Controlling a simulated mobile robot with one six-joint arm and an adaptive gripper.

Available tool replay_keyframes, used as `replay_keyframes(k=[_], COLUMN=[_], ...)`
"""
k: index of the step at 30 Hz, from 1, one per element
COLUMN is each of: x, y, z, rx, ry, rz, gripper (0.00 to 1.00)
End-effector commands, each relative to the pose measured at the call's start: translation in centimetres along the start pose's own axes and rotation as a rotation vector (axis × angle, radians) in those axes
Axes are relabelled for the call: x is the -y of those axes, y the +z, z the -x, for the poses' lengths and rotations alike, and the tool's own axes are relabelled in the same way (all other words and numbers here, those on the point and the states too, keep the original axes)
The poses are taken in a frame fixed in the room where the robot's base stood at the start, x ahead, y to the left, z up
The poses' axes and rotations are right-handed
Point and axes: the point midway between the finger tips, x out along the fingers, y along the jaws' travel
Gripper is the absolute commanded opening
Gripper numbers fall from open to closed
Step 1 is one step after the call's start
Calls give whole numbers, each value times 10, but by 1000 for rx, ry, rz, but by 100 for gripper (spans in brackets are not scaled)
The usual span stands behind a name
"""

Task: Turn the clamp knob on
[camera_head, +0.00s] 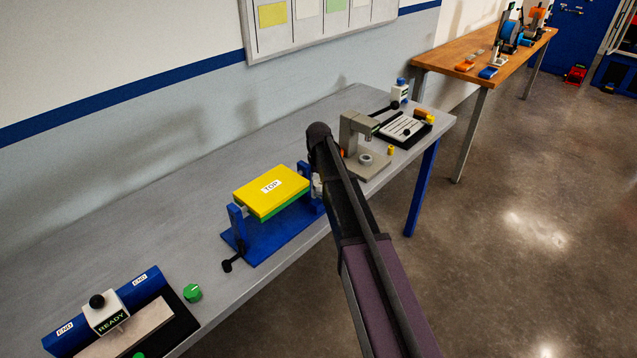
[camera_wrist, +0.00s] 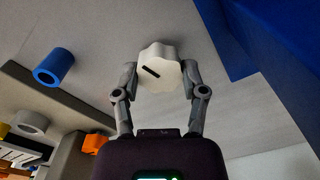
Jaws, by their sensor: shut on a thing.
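The clamp knob (camera_wrist: 158,66) is white and lobed, with a short black mark slanting from upper left to lower right. In the wrist view, my gripper (camera_wrist: 160,80) has one finger on each side of it and is shut on it. In the head view, a small pale part (camera_head: 317,184), which looks like the knob, shows at the right post of a blue fixture (camera_head: 262,243). My arm hides most of that spot and the gripper's fingers. The fixture carries a yellow and green block (camera_head: 271,195) labelled TOP.
A grey stand (camera_head: 352,134) and a black tray (camera_head: 403,131) stand close right of my arm on the grey bench. Left are a black-handled crank (camera_head: 227,265), a green knob (camera_head: 193,292) and a READY block (camera_head: 109,317). The bench behind the fixture is clear.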

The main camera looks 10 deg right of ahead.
Motion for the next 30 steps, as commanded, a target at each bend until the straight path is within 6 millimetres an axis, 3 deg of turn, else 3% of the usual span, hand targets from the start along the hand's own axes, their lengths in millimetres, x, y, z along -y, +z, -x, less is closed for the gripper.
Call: replay_keyframes(k=[12, 26, 27, 30], x=[0, 0, 0, 0], y=[1, 1, 1, 1], z=[0, 0, 0, 0], rx=[1, 2, 2, 1], ry=[0, 1, 1, 1], rz=[-215, -238, -238, -237], gripper=[7, 8, 64, 89])
